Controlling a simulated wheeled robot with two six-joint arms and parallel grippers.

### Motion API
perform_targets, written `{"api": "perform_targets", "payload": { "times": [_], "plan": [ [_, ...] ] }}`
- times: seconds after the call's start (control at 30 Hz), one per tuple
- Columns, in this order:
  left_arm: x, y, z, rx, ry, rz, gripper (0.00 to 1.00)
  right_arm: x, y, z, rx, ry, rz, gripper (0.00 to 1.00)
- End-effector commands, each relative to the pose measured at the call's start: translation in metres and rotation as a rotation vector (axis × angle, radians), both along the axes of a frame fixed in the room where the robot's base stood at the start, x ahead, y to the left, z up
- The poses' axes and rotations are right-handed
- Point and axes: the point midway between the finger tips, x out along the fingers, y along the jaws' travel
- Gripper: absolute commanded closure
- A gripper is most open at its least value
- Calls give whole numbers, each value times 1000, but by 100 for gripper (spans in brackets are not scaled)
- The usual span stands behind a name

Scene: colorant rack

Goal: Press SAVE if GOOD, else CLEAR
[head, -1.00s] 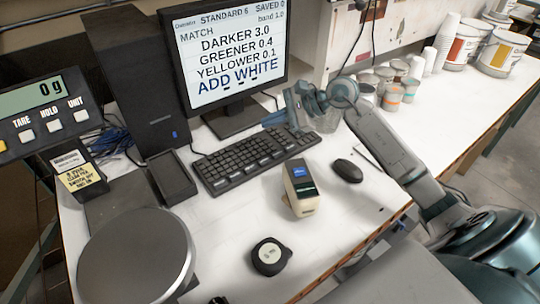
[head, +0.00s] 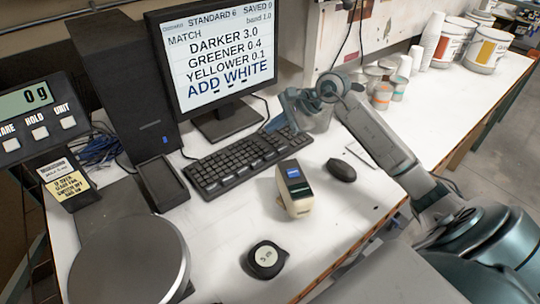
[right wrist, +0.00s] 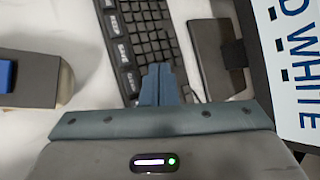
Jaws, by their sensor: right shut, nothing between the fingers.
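The monitor (head: 216,60) reads STANDARD 6, SAVED 0, MATCH, band 1.0, DARKER 3.0, GREENER 0.4, YELLOWER 0.1 and ADD WHITE. The black keyboard (head: 235,165) lies in front of it. My right gripper (head: 272,123) is shut and empty, over the keyboard's far right end. In the right wrist view my right gripper's closed fingertips (right wrist: 160,80) point at the keyboard (right wrist: 145,35). Larger labelled keys (right wrist: 120,45) show left of the fingertips, too blurred to read surely. Contact with a key cannot be told. My left gripper is out of view.
A handheld instrument (head: 295,188) with a blue screen and a black mouse (head: 341,170) lie right of the keyboard. A round black gauge (head: 266,259) lies in front. A scale plate (head: 130,262) is at left. Cups and paint buckets (head: 486,50) stand at back right.

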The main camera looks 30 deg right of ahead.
Motion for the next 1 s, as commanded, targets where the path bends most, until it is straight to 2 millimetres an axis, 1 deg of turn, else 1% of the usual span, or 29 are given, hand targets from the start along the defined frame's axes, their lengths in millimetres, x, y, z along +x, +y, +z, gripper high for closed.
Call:
{"api": "perform_targets", "payload": {
  "times": [0.03, 0.3, 0.33, 0.43, 0.6, 1.0],
  "plan": [
    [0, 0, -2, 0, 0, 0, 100, 0, 0, -8, 2, 3, 0, 100],
    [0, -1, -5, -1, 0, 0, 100, -1, 0, -47, 3, 4, -1, 100],
    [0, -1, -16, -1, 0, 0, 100, 0, 0, -56, 1, 1, 0, 100],
    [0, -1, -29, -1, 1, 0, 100, 0, 0, -66, 0, 0, 0, 100],
    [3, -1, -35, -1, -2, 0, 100, 0, 0, -72, 0, 1, -1, 100],
    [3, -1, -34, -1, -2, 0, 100, 0, 0, -70, 0, 1, -1, 100]
  ]
}}
